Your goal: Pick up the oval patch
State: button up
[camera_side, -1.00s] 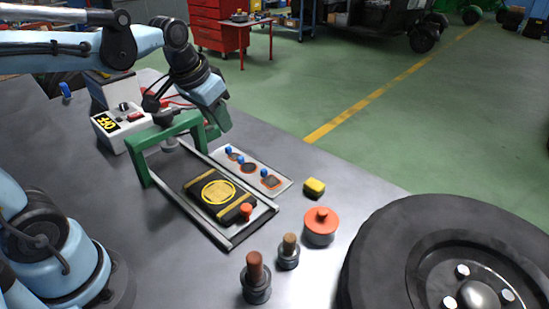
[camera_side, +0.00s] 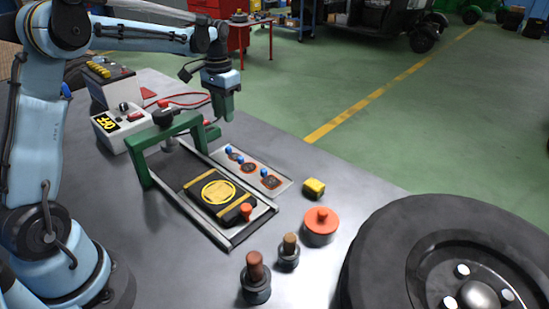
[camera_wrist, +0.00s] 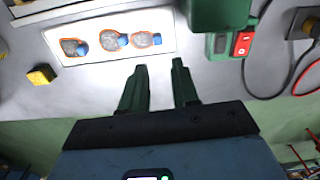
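Three dark patches with orange borders and blue knobs lie in a row on a pale tray (camera_side: 282,185); the tray also shows in the wrist view (camera_wrist: 95,25). The patch at the far end (camera_side: 232,154) looks oval, and in the wrist view it is the rightmost patch (camera_wrist: 143,41). The middle one looks round and the near one squarish. My gripper (camera_side: 226,116) points down above the bench, beyond the tray's far end. In the wrist view its green fingers (camera_wrist: 160,66) are apart with nothing between them.
A yellow block (camera_side: 314,187), red-lidded pot (camera_side: 320,222), two handled stamps and a large tyre (camera_side: 440,250) stand nearer. Red cables lie behind.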

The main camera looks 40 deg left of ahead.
aim_at(229, 146)
jog(key=f, duration=1)
jog(key=shift+d+f, duration=0.2)
jog(key=shift+f, duration=0.1)
jog(key=shift+c, duration=0.4)
grip_shut()
